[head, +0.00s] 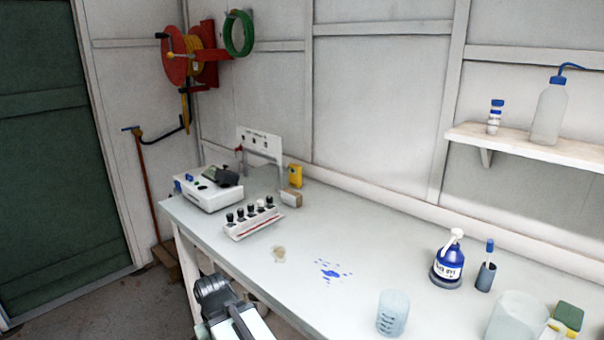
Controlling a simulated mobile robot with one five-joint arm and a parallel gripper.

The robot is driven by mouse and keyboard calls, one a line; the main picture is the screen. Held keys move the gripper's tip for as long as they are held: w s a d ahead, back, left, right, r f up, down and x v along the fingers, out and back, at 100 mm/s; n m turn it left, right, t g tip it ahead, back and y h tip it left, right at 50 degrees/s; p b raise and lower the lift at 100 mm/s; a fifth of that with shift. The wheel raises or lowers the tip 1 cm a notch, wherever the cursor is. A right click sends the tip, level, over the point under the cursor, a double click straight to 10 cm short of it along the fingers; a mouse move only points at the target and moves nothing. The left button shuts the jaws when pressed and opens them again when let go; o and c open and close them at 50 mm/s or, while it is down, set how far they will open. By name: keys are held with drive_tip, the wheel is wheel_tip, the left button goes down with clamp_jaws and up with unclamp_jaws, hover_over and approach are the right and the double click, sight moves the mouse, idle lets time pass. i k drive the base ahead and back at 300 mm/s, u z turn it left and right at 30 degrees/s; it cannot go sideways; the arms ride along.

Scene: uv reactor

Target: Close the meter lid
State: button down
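The meter (208,200) is a white box at the far left end of the bench. Its small dark lid (228,175) stands raised and tilted at the back right of its top face. Part of my arm shows at the bottom of the head view, in front of the bench's near edge and well short of the meter. I see no gripper fingers in this view.
A white rack of several black-capped vials (254,221) stands just right of the meter. A yellow device (295,176) and a small tan block (291,199) are behind it. A beaker (392,313) and blue bottle (448,262) stand right. The bench (330,235) middle is clear except for stains.

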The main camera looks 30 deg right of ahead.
sight(224, 176)
drive_tip(key=u, duration=0.35)
drive_tip(key=i, duration=0.35)
drive_tip(key=u, duration=0.6)
drive_tip(key=i, duration=1.7)
drive_tip(key=z, duration=1)
